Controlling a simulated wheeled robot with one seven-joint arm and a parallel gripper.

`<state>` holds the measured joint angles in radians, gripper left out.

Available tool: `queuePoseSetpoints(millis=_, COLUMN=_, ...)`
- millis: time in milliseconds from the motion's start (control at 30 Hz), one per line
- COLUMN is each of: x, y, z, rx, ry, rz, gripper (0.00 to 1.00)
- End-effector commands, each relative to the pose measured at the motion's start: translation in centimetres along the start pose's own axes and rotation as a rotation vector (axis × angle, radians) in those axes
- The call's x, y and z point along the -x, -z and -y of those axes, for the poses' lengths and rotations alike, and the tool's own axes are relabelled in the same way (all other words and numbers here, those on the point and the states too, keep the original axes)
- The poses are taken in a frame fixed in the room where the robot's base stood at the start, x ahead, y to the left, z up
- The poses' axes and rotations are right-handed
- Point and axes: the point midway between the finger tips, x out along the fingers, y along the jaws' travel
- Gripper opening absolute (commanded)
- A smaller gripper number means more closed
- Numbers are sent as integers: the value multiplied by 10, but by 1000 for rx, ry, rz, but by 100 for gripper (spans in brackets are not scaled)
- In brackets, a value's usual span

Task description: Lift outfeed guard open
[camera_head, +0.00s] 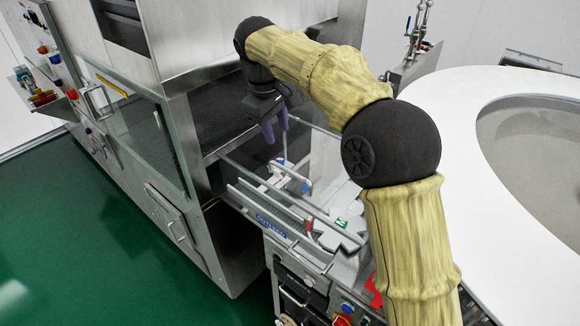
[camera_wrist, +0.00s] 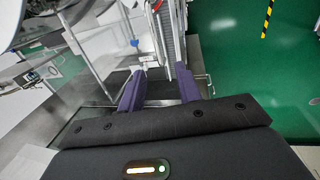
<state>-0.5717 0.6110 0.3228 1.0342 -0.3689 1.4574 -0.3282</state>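My gripper (camera_head: 276,129) hangs at the washer's outfeed opening with its purple fingers pointing down. In the wrist view my gripper (camera_wrist: 158,88) shows its two fingers apart, with nothing clearly held between them. A clear panel with a thin metal edge (camera_head: 324,160), which looks like the outfeed guard, stands just right of the fingers above the outfeed conveyor. Its outline is faint and partly behind my arm. I cannot tell whether the fingers touch it. The outfeed conveyor rails (camera_head: 285,205) run out below the gripper; they also show in the wrist view (camera_wrist: 170,35).
The steel washer cabinet (camera_head: 180,50) with a glazed door (camera_head: 135,125) stands at left. A large white round table (camera_head: 460,95) is at right, close to my arm. A control panel (camera_head: 310,290) sits below the conveyor. Green floor (camera_head: 90,220) is clear at lower left.

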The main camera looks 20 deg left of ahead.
Motion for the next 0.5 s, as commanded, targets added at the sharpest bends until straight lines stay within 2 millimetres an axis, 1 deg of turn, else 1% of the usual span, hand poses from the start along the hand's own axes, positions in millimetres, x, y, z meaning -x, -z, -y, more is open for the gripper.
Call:
queuePoseSetpoints(millis=33, x=-10, y=-3, z=-3, rx=-6, ry=1, rz=5, gripper=34)
queuePoseSetpoints(millis=200, x=-40, y=-6, z=-8, rx=-15, ry=1, rz=7, gripper=34)
queuePoseSetpoints(millis=500, x=-93, y=-7, z=-8, rx=-16, ry=2, rz=7, gripper=34)
